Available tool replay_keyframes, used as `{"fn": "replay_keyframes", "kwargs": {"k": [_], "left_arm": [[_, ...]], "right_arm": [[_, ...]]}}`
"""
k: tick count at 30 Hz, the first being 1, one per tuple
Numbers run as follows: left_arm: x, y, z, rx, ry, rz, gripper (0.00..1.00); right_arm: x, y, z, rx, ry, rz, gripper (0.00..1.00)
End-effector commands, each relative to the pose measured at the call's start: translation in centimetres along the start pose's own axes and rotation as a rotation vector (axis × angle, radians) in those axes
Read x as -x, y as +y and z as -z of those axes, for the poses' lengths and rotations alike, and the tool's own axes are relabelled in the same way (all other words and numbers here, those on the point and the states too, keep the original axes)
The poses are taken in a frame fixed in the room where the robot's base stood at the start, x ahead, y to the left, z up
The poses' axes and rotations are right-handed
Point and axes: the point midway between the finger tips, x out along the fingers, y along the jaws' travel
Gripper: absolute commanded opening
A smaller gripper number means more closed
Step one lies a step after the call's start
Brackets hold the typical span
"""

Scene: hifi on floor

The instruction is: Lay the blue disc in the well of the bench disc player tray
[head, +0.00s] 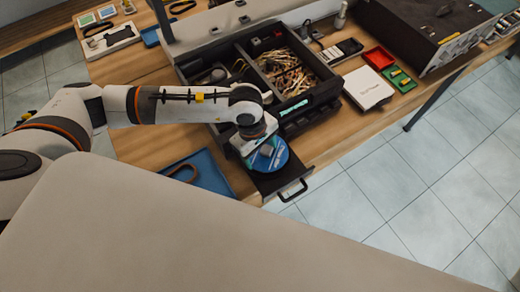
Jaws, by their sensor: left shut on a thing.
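My left gripper (258,143) comes in from the left and points down over the bench's front edge. It is shut on the blue disc (271,158), which shows beneath and beside the fingers. The disc is over a dark pulled-out tray (288,176) with a black handle at its front. The gripper and disc hide most of the tray, so the well cannot be made out. I cannot tell whether the disc touches the tray. Behind it is a black unit with a small lit green display (293,108). My right gripper is not in view.
An open black box of tangled cables (286,73) stands behind. A blue mat (207,170) lies left of the tray. A white box (368,88), red tray (379,57) and green tray (399,79) lie right. Tiled floor is clear in front.

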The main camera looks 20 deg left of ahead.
Motion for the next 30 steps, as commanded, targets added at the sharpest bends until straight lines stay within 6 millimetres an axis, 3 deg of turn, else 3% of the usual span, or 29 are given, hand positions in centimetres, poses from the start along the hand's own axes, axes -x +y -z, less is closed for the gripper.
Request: {"fn": "replay_keyframes", "kwargs": {"k": [30], "left_arm": [[-0.55,0.03,-0.09,0.000,0.000,0.001,0.47]], "right_arm": [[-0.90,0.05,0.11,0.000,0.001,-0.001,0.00]]}}
